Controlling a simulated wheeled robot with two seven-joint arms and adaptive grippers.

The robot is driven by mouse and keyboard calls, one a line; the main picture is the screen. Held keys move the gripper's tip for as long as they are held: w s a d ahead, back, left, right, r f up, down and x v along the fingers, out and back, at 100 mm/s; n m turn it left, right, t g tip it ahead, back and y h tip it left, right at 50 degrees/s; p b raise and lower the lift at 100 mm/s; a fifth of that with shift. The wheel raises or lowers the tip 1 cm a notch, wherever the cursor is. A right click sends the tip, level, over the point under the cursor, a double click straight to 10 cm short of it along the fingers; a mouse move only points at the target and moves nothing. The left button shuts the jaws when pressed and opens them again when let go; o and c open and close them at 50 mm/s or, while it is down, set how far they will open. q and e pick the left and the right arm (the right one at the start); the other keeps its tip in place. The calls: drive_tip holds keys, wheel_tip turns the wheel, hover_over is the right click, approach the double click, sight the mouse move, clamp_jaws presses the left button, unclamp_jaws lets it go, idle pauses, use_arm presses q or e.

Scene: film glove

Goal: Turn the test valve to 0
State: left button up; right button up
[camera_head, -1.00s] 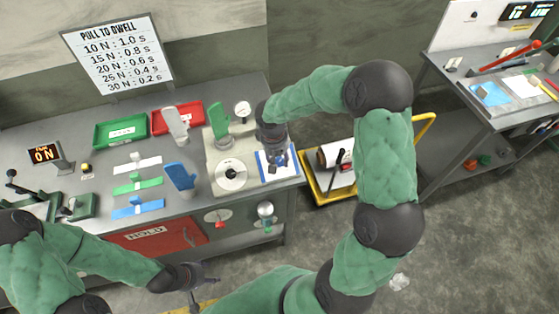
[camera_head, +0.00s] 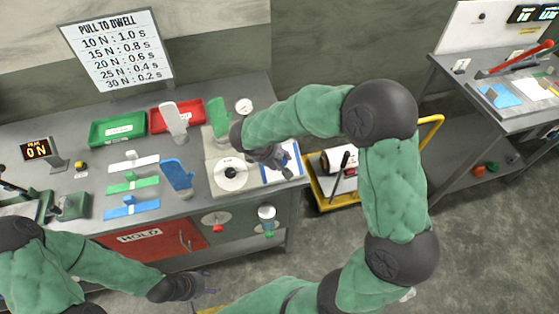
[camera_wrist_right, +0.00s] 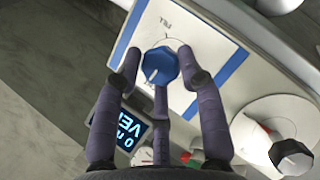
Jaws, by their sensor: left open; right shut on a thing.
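The likely test valve is a blue round knob (camera_wrist_right: 160,66) with a white pointer line, on a white panel with blue stripes (camera_wrist_right: 213,62). The pointer line points to the lower left in the right wrist view. My right gripper (camera_wrist_right: 158,68) is shut on the knob, with its fingers around it. In the head view my right gripper (camera_head: 276,160) is over the striped panel (camera_head: 291,163) and hides the knob. The word FILL shows on the panel; a 0 mark cannot be made out. My left gripper (camera_head: 207,284) is open and empty, in front of the bench.
A white dial with a dark knob (camera_head: 231,174) lies left of the panel. A lit display (camera_wrist_right: 122,130) shows near the knob. A yellow cart stands right of the bench.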

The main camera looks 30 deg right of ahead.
drive_tip(key=shift+s+a+f+n, duration=0.1)
drive_tip(key=shift+s+f+n, duration=0.25)
drive_tip(key=shift+n, duration=0.15)
drive_tip(key=o, duration=1.1)
drive_tip(key=shift+r, duration=0.15)
drive_tip(key=shift+w, duration=0.1)
drive_tip(key=shift+r, duration=0.15)
drive_tip(key=shift+a+r, duration=0.15)
drive_tip(key=shift+r, duration=0.15)
drive_tip(key=v, duration=1.1)
drive_tip(key=shift+s+a+f, duration=0.1)
drive_tip(key=shift+s+a, duration=0.05)
drive_tip(key=shift+s, duration=0.05)
